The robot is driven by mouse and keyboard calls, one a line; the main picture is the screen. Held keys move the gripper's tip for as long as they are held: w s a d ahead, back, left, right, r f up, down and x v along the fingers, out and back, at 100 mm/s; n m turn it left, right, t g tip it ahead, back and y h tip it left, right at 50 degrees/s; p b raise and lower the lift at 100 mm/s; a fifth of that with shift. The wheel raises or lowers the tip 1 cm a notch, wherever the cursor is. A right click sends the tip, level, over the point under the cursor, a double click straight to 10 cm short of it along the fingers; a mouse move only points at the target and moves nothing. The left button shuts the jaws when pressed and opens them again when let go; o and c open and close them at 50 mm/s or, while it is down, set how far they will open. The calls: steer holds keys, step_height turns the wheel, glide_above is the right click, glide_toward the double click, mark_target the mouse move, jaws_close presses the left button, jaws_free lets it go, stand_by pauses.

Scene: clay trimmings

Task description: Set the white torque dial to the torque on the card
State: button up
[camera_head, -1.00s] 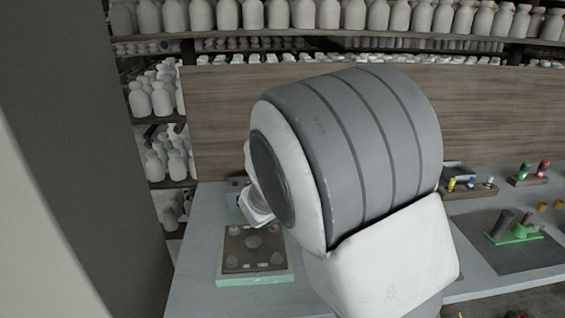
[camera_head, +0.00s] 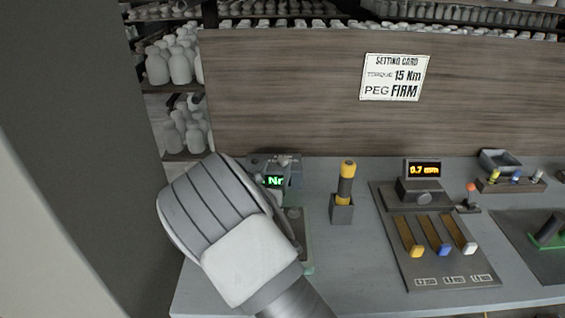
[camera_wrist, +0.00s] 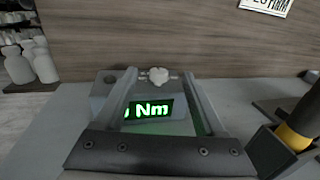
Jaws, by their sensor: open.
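The white torque dial (camera_wrist: 158,76) sits on top of a grey unit (camera_wrist: 180,124) with a green-lit display (camera_wrist: 150,109). The display reads "Nm"; the number before it is mostly hidden by my left finger. My gripper (camera_wrist: 157,84) is open, one finger on each side of the dial in the wrist view. I cannot tell whether either finger touches it. In the head view the unit (camera_head: 295,172) shows just past my arm, which hides my fingers. The setting card (camera_head: 396,78) on the wooden back panel reads torque 15 Nm, peg FIRM.
A yellow-and-black handled tool stands in a grey holder (camera_head: 342,212) right of the unit. Further right is a panel (camera_head: 450,262) with yellow, blue and white levers and a "0.7 mm" readout (camera_head: 424,170).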

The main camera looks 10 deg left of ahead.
mark_target(282, 161)
steer(key=w, duration=0.2)
steer(key=w+f, duration=0.1)
steer(key=w, duration=0.2)
steer(key=w+f, duration=0.1)
steer(key=w, duration=0.1)
steer(key=shift+w+a+f, duration=0.1)
steer(key=shift+w+f, duration=0.1)
steer(key=shift+w, duration=0.1)
jaws_close()
